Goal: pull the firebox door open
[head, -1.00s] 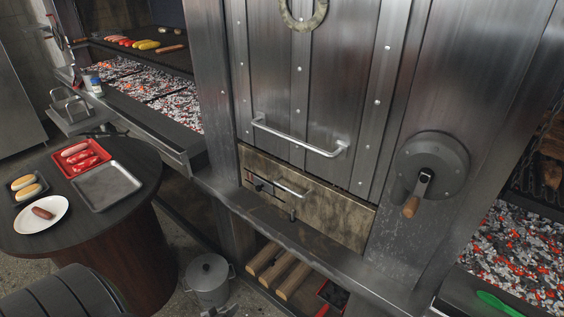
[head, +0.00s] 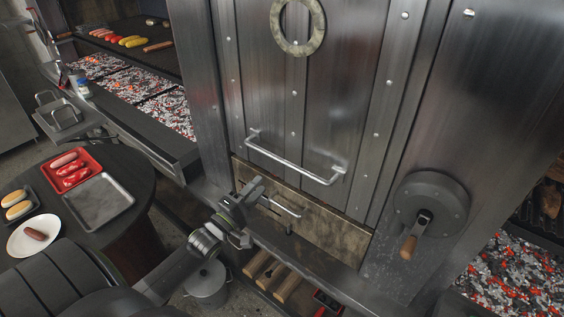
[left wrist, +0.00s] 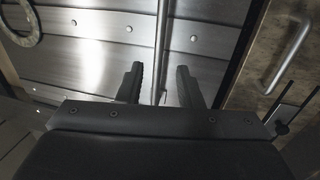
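A tall riveted steel door (head: 325,100) fills the middle of the head view, with a long horizontal bar handle (head: 290,165) near its bottom. Below it is a brownish metal panel (head: 335,232) with a smaller bar handle (head: 280,207). I cannot tell for certain which is the firebox door; both look closed. My right gripper is out of view.
A crank wheel (head: 432,200) with a wooden grip sits right of the door. Glowing coals (head: 515,275) lie at the lower right. A round table (head: 130,170) with trays stands left. A metal pot (head: 205,285) and wooden logs (head: 270,280) are below.

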